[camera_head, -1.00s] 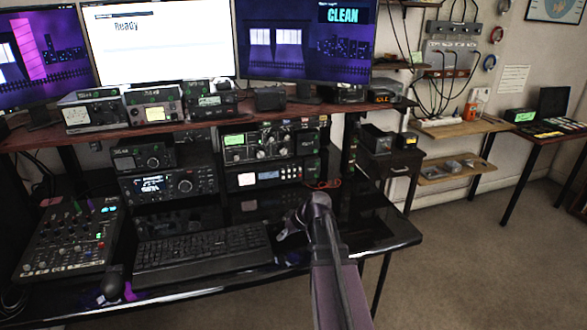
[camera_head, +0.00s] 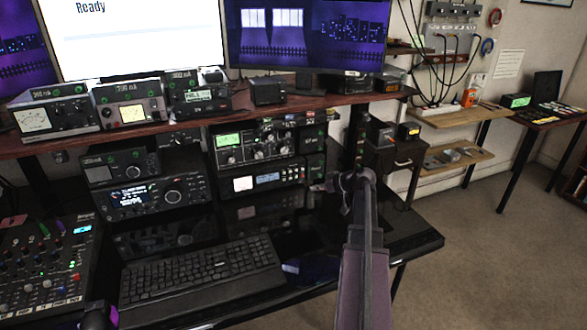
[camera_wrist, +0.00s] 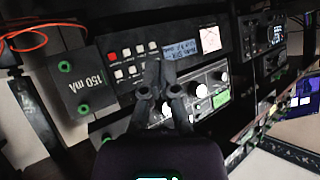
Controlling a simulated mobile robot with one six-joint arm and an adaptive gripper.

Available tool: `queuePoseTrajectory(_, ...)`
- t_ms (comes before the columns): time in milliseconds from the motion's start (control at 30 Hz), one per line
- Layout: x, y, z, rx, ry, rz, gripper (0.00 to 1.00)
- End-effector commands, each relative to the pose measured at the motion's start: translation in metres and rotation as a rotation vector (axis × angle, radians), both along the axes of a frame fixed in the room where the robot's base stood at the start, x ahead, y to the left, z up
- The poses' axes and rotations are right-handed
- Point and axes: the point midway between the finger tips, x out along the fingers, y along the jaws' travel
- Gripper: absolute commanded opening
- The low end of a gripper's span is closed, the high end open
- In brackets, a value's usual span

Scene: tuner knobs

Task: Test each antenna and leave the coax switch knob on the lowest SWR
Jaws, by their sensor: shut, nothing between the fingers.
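My gripper (camera_head: 319,188) is shut and empty, in front of the right end of the lower rack unit (camera_head: 268,180), which has a small white screen and a display. In the wrist view my gripper (camera_wrist: 155,72) covers part of the rack fronts. A tuner-like unit (camera_head: 228,156) with a lit green display and several silver knobs sits above that lower unit. Its knobs (camera_wrist: 201,90) and green display (camera_wrist: 221,99) show in the wrist view, turned sideways. I cannot tell which knob is the coax switch knob. No SWR reading is legible.
A box marked 150 mA (camera_wrist: 75,85) and an orange-red cable (camera_wrist: 30,40) are near my gripper in the wrist view. Meters (camera_head: 50,117) line the upper shelf. A keyboard (camera_head: 200,275) and mixer (camera_head: 45,265) lie on the desk. The monitor (camera_head: 135,38) reads Ready.

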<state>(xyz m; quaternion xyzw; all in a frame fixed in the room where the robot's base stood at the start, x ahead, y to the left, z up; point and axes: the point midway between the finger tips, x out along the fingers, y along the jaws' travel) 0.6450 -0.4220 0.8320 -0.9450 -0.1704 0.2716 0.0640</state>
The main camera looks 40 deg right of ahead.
Motion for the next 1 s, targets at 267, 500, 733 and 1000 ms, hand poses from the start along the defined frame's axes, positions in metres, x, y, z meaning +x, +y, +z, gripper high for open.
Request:
queuePoseTrajectory(267, -0.001, -0.008, 0.002, -0.006, -0.023, -0.005, 0.00)
queuePoseTrajectory(500, 0.001, -0.005, 0.002, -0.006, -0.022, -0.001, 0.00)
queuePoseTrajectory(733, 0.007, -0.005, 0.002, -0.006, -0.021, 0.001, 0.00)
queuePoseTrajectory(1000, 0.026, -0.010, 0.002, -0.006, -0.022, 0.002, 0.00)
